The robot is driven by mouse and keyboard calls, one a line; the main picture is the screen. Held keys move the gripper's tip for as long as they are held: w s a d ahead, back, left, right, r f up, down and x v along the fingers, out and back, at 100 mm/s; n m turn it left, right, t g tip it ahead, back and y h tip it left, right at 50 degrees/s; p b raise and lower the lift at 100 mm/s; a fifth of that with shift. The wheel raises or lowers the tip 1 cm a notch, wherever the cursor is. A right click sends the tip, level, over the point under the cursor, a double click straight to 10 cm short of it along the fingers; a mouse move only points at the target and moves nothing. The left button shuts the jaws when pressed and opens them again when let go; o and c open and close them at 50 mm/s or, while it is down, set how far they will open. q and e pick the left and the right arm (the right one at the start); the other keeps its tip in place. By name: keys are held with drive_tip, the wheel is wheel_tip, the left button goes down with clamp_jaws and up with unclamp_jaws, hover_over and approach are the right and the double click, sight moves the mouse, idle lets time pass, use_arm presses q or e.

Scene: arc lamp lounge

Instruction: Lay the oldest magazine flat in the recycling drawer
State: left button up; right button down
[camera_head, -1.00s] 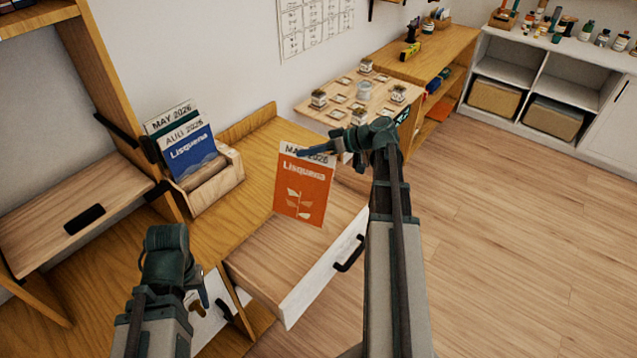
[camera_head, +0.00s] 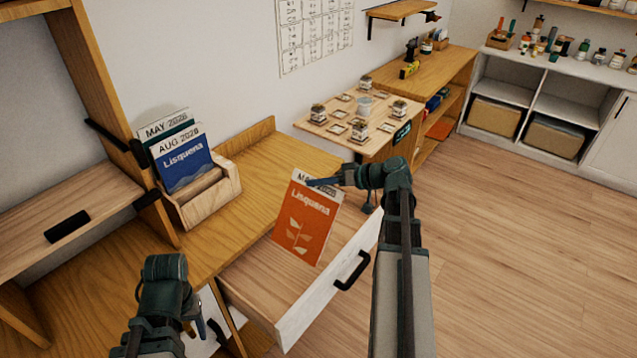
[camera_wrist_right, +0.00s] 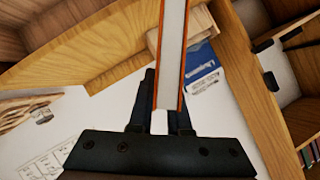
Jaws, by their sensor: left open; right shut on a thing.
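An orange magazine (camera_head: 300,222) titled Lisquena, its date band partly covered by the gripper, hangs tilted over the open drawer (camera_head: 268,277). My right gripper (camera_head: 322,183) is shut on its top edge; in the right wrist view the magazine (camera_wrist_right: 172,60) shows edge-on between the fingers. Whether its lower edge touches the drawer floor I cannot tell. My left gripper (camera_head: 195,325) is open and empty, low at the left.
The drawer has a white front with a black handle (camera_head: 352,270). The desk top (camera_head: 265,165) is bare right of the holder. A wooden shelf unit (camera_head: 70,210) stands at the left. A small board with jars (camera_head: 350,120) is behind the desk. The floor at the right is clear.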

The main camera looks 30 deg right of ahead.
wheel_tip(320, 180, down, 13)
drive_tip(key=b, duration=1.2)
drive_tip(key=shift+f+b, duration=0.2)
drive_tip(key=shift+b, duration=0.2)
drive_tip(key=shift+f+b, duration=0.55)
drive_tip(key=shift+f, duration=0.05)
drive_tip(key=c, duration=0.8)
unclamp_jaws()
drive_tip(key=p+v, duration=0.5)
drive_tip(key=v, duration=0.8)
drive_tip(key=shift+w+r, duration=0.1)
drive_tip(key=shift+s+d+r, duration=0.1)
drive_tip(key=shift+s+d, duration=0.15)
drive_tip(key=shift+s, duration=0.1)
